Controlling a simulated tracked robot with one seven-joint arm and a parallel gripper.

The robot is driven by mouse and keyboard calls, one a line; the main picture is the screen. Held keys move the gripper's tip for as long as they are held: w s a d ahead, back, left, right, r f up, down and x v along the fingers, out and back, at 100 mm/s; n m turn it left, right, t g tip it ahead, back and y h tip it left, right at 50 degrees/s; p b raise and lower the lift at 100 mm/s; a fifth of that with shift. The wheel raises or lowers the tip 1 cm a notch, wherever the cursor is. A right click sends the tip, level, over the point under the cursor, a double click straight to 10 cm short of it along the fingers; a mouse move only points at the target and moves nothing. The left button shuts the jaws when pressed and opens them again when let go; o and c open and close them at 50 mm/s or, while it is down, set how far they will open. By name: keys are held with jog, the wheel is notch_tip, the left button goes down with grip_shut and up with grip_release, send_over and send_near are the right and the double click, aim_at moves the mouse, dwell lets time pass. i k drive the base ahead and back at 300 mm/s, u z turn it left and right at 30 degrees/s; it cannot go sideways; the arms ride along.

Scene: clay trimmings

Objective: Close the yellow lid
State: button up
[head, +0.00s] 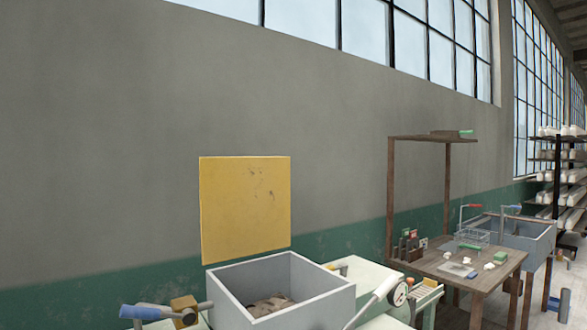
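The yellow lid (245,210) stands upright and open at the back of a grey open-topped bin (312,307). The lid has a few dark scuffs near its upper right. Brownish clay trimmings (270,304) lie in the bottom of the bin. My gripper is not in view, so I cannot see where it is relative to the lid.
A pale green machine with a round gauge (399,294) and a white-ended lever stands right of the bin. A blue-handled part with a brass block (184,309) is at the lower left. A wooden table (441,268) with tools stands farther right. A grey wall is behind.

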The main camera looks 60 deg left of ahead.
aim_at(245, 202)
jog(key=z, duration=0.05)
jog(key=i, duration=2.65)
jog(key=u, duration=1.15)
jog(key=i, duration=0.15)
jog(key=u, duration=2.6)
jog(key=i, duration=0.65)
jog(key=u, duration=0.2)
